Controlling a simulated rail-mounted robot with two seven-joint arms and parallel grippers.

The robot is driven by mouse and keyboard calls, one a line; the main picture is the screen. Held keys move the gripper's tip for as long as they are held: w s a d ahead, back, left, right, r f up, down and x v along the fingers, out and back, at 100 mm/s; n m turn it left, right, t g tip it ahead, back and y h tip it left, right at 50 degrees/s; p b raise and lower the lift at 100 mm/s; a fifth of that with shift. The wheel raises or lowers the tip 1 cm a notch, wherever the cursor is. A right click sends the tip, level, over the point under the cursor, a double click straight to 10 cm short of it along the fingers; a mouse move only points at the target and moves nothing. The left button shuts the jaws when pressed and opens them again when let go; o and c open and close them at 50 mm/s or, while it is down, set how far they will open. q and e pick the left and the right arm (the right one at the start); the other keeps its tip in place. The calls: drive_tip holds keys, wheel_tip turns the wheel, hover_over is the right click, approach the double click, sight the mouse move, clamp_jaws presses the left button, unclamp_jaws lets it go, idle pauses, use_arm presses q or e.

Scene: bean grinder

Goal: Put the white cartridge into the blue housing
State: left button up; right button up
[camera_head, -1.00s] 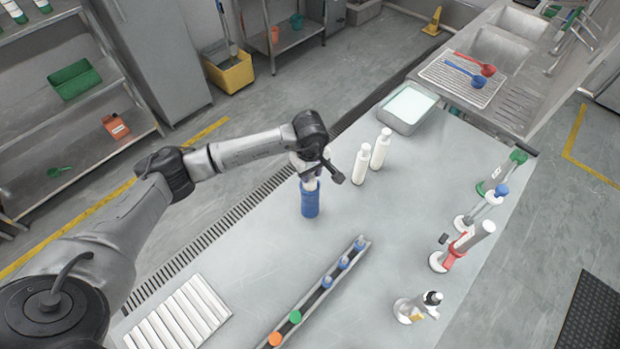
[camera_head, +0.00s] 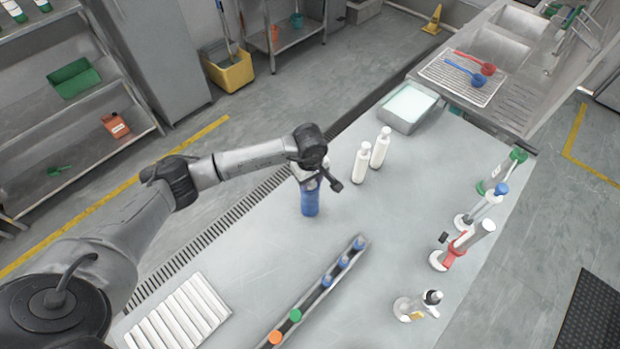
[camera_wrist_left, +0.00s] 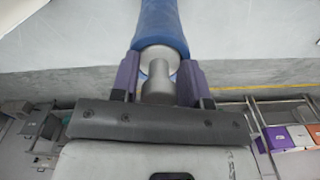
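The blue housing (camera_head: 310,203) stands upright on the steel table, below my left gripper (camera_head: 310,183). In the left wrist view the blue housing (camera_wrist_left: 164,22) shows at the top. The pale end of the white cartridge (camera_wrist_left: 159,58) shows at its mouth, with the rest hidden inside. The purple fingers of my left gripper (camera_wrist_left: 159,72) lie on both sides of this end and appear shut on it. In the head view the gripper mostly hides the cartridge. My right gripper is not in view.
Two white bottles (camera_head: 370,155) stand behind and right of the housing. A rail with coloured caps (camera_head: 318,290) lies in front. A white ribbed tray (camera_head: 178,315) is at front left. Several handled tools stand along the right edge. The table between is clear.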

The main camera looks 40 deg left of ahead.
use_arm(q)
drive_tip(key=shift+o, duration=1.2)
drive_tip(key=shift+r, duration=0.2)
